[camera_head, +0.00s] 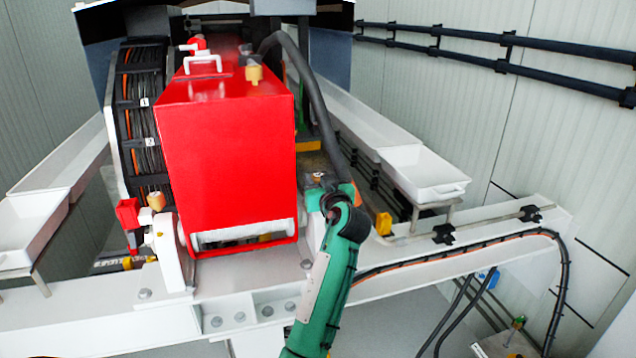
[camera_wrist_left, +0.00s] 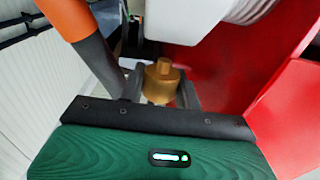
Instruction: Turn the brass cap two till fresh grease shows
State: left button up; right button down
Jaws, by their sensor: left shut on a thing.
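My left gripper (camera_wrist_left: 163,98) is shut on a brass cap (camera_wrist_left: 161,82) in the left wrist view, one dark finger on each side of it. The cap has a round body and a smaller knob on top. No number shows on it, and I see no grease around it. In the head view my green left arm hides the fingertips and this cap. Two other brass-coloured caps show there: one on top of the red housing (camera_head: 228,150), the upper cap (camera_head: 253,75), and one at its lower left, the left cap (camera_head: 156,201). My right gripper is not in view.
The red housing also stands close to the gripper in the left wrist view (camera_wrist_left: 225,75). A thick grey hose (camera_head: 315,90) runs down beside the housing. A white beam (camera_head: 480,240) crosses in front. White trays (camera_head: 420,170) stand at both sides.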

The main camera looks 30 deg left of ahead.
pick_arm(q)
jog(key=shift+m+t+h, duration=0.5)
jog(key=shift+m+t, duration=0.1)
jog(key=o, duration=1)
jog(key=shift+c, duration=0.2)
jog(key=shift+f, duration=0.1)
